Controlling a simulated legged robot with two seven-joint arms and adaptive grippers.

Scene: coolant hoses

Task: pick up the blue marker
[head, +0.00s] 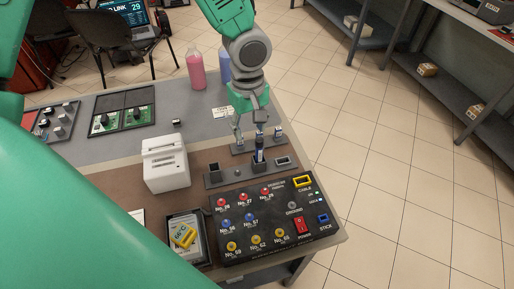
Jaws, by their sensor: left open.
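A slim dark-blue marker (259,144) stands upright in a small dark holder (259,163) near the table's right edge. My left gripper (250,138) hangs from above, pointing down just over and behind the holder. Its jaws are open. One finger is to the left of the marker; the other is close to the marker's upper end and overlaps it in the picture. I cannot tell whether they touch. The gripper partly hides what is behind it. My right gripper is not in view.
A black panel (282,253) with buttons and a red switch lies in front of the holder. A white box-shaped device (166,164) stands to the left. Pink (196,70) and blue (224,66) bottles stand behind.

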